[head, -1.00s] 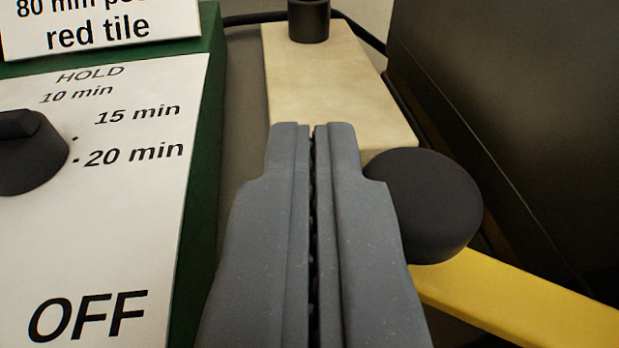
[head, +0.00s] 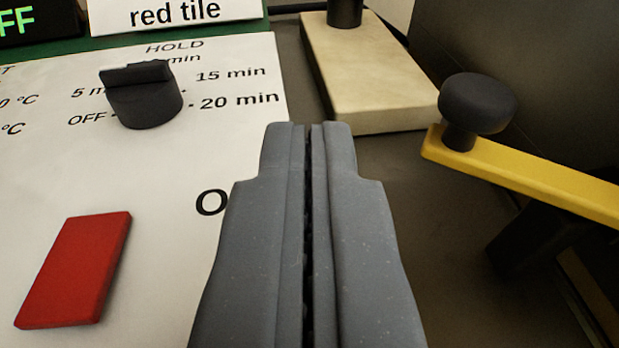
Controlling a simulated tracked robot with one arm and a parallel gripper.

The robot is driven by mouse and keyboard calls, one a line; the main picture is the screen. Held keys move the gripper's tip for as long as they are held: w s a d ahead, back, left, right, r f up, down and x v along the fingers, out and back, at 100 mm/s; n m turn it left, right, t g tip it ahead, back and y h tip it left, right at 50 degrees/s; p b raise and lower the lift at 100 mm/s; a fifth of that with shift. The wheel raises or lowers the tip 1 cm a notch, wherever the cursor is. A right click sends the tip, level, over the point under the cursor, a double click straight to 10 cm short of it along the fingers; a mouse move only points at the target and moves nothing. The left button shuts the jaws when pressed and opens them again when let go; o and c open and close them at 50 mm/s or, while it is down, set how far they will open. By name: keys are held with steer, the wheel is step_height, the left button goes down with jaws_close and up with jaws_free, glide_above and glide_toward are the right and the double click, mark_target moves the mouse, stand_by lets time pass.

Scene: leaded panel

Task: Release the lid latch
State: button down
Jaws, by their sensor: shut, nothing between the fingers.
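My gripper (head: 308,130) is shut and empty, pointing away from me in the middle of the view. Its fingertips are left of the knob and apart from it in the picture. The far end of the bar is out of view.
A white panel (head: 165,215) lies to the left, with a dark dial (head: 145,96) and a red tile (head: 75,268). A cream block (head: 367,75) with a dark post (head: 345,12) stands beyond my fingertips. A dark wall (head: 540,80) rises at the right.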

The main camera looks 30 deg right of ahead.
steer(key=s+a+r, duration=0.1)
steer(key=s+a, duration=0.2)
steer(key=a, duration=0.2)
steer(key=shift+a, duration=0.25)
steer(key=shift+w+r, duration=0.1)
steer(key=s+a+r+n+t+y, duration=0.1)
steer(key=s+a+r+y, duration=0.2)
steer(key=r, duration=0.9)
steer(key=s+a+r+n+y, duration=0.1)
steer(key=s+a+r, duration=0.3)
steer(key=r, duration=0.7)
steer(key=s+a+r+n+t+y, duration=0.15)
steer(key=a+r, duration=0.35)
steer(key=r, duration=0.7)
steer(key=s+r, duration=0.6)
steer(key=s, duration=0.3)
steer(key=s+r+n+g+y+b, duration=0.1)
steer(key=s+r, duration=0.5)
steer(key=s, duration=0.3)
steer(key=s+a+r, duration=0.1)
steer(key=s+r, duration=0.5)
steer(key=s, duration=0.4)
steer(key=shift+r+g, duration=0.2)
steer(key=shift+g, duration=0.15)
steer(key=shift+s+n, duration=0.15)
steer(key=shift+n, duration=0.1)
